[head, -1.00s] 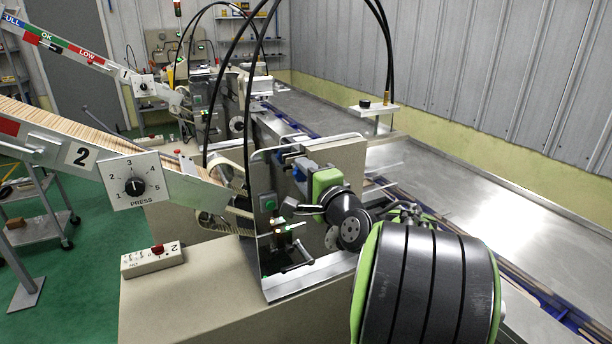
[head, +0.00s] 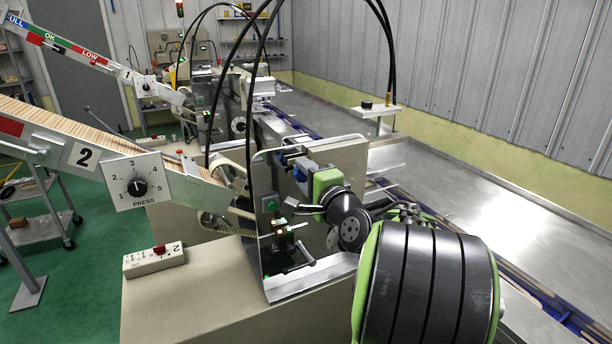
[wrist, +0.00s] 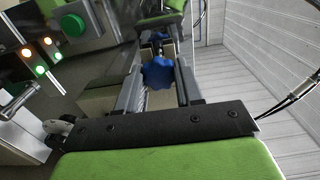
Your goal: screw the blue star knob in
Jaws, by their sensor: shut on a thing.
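The blue star knob (wrist: 160,73) shows in the middle of the wrist view, between the two grey fingers of my gripper (wrist: 158,80). The fingers are shut on it, one at each side. A second blue part shows just beyond it in the wrist view, partly hidden. In the head view my gripper (head: 298,160) reaches the machine's metal side plate near its top. A bit of blue (head: 301,174) shows at the fingers there. How deep the knob sits is hidden.
The wrist view shows a green button (wrist: 72,25) and lit lamps (wrist: 40,55) left of my gripper. A PRESS dial (head: 137,187) and a switch box (head: 153,260) stand at the left. Black hoses arch above. A steel conveyor bed (head: 480,215) lies right.

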